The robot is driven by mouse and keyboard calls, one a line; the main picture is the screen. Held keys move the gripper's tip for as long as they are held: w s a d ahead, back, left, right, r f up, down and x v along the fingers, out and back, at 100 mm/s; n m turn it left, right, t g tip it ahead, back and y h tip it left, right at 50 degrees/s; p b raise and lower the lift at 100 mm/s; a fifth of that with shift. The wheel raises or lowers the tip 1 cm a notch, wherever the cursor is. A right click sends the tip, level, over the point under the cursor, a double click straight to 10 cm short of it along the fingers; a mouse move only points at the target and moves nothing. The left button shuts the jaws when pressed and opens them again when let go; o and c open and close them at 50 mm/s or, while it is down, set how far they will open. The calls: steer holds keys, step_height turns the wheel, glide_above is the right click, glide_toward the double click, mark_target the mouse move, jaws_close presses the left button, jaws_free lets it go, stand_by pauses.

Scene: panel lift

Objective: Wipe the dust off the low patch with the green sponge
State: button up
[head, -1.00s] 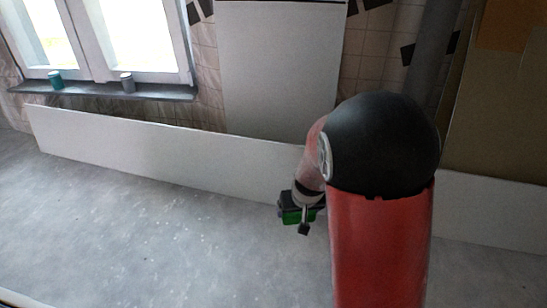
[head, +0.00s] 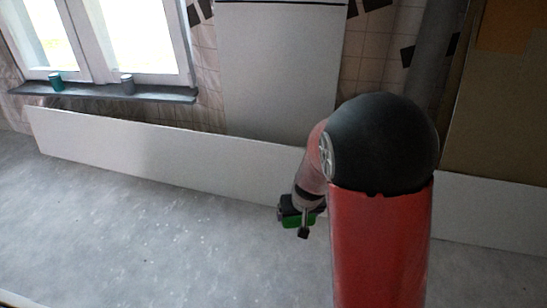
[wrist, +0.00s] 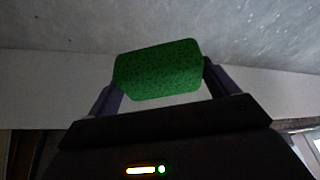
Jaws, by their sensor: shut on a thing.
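My gripper (wrist: 160,80) is shut on the green sponge (wrist: 158,70), which sits between its two fingers in the wrist view. In the head view the sponge (head: 291,222) shows as a small green piece at the end of my arm, in front of the long low white panel (head: 150,148). I cannot tell whether the sponge touches anything. A dust patch does not stand out clearly on the panel; part of the panel is hidden behind my arm.
A tall white panel (head: 275,70) stands behind the low one. A teal cup (head: 56,82) and a grey cup (head: 128,84) stand on the window sill (head: 100,94). The grey floor (head: 120,240) at left is open. A brown board (head: 500,120) stands at right.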

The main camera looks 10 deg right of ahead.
steer(key=shift+f, duration=1.65)
stand_by(2.5)
steer(key=shift+d, duration=0.15)
steer(key=shift+s+d+p, duration=0.85)
steer(key=shift+s+d, duration=1)
steer(key=shift+d, duration=3.8)
steer(key=shift+s+d+p, duration=0.8)
steer(key=shift+s+d, duration=1.05)
steer(key=shift+d, duration=3.8)
steer(key=shift+w+a+f+b, duration=0.4)
steer(key=shift+w+a, duration=0.75)
steer(key=shift+a, duration=2.35)
steer(key=shift+w+a+f+b, duration=0.15)
steer(key=shift+w+a+b, duration=0.7)
steer(key=shift+a, duration=2.65)
steer(key=shift+w+a+f+b, duration=0.25)
steer(key=shift+w+a, duration=1.15)
steer(key=shift+a, duration=2.1)
